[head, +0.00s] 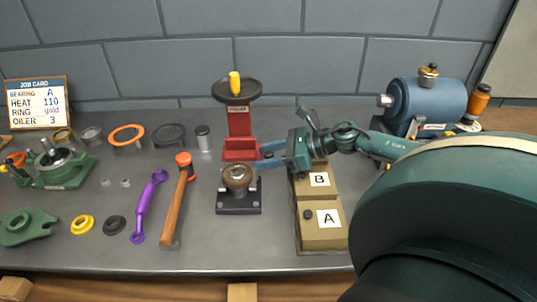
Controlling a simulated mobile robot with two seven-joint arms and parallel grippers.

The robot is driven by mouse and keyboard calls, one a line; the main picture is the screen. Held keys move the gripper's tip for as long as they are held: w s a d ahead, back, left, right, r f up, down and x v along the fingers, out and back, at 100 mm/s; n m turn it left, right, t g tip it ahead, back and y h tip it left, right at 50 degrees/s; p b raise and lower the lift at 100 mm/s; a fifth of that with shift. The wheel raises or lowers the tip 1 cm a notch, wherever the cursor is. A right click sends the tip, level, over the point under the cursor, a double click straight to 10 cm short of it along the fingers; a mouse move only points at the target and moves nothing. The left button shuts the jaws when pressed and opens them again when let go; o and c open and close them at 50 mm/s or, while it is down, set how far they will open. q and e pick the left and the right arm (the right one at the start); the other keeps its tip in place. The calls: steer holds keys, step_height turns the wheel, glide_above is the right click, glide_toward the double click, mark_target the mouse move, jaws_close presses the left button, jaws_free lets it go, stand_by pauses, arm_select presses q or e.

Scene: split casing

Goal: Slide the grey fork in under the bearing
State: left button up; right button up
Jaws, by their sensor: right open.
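The bearing, a brownish metal ring (238,176), sits on top of a dark square stand (238,203) near the middle of the bench. My right gripper (259,157) reaches in from the right, just behind and to the right of the bearing. Its two blue-grey fingers are apart, with nothing seen between them. Whether the near finger touches the bearing cannot be told. I cannot clearly make out a grey fork at the stand; the area under the bearing is small and dark. My left gripper is not in view.
Tan boxes marked A (322,232) and B lie right. A hammer (176,205) and purple wrench (149,205) lie left. A blue motor (428,102) stands back right. My arm covers the right front.

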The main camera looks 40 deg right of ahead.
steer(key=p+v, duration=0.1)
steer(key=v, duration=1.2)
steer(key=shift+d, duration=0.1)
stand_by(0.5)
